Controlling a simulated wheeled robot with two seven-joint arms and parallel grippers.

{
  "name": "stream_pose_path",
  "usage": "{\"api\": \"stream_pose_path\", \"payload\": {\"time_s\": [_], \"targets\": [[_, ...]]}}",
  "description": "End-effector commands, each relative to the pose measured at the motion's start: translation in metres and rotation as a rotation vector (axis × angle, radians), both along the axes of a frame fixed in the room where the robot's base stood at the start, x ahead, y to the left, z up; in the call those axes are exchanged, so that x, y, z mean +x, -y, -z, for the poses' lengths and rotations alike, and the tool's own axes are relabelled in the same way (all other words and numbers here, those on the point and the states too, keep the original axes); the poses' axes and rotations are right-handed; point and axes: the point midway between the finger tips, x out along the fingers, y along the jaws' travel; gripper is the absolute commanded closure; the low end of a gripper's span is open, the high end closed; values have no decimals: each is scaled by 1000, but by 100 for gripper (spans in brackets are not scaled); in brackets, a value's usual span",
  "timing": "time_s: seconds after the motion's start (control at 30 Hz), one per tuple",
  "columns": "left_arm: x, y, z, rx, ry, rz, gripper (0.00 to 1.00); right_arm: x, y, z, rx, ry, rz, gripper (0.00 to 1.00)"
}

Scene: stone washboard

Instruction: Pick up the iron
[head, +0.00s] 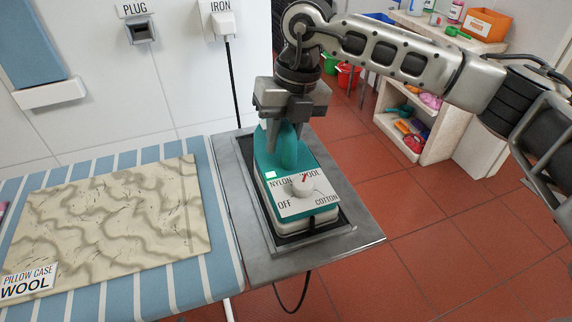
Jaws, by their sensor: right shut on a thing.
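The iron (262,182) is teal and white, with a dial marked OFF, NYLON, WOOL and COTTON on its near end. It sits in the dark recess of a grey metal stand (240,240) at the right end of the ironing board. My right gripper (289,135) comes down from above and is shut on the iron's teal handle (289,150). The gripper partly hides the far end of the iron. I cannot tell whether the iron is clear of the stand. My left gripper is not in view.
A patterned pillow case (110,220) with a WOOL label (28,282) lies on the striped ironing board (190,275). A plug socket (141,30) and an IRON plug (224,25) with a black cord are on the wall. A shelf (440,135) stands at back right. Red floor is open at right.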

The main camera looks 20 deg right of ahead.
Motion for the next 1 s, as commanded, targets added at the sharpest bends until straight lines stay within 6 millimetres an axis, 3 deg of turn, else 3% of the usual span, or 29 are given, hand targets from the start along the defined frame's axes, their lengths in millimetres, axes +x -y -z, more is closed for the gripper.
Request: {"api": "stream_pose_path", "payload": {"time_s": [0.27,0.5,0.83,1.0], "targets": [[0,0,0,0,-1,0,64,1,-1,-8,3,7,0,100],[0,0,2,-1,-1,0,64,-1,-1,-38,4,9,-2,100],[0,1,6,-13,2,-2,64,-51,-7,-94,3,12,-6,100],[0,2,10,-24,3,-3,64,-88,-12,-108,2,9,-5,100]]}}
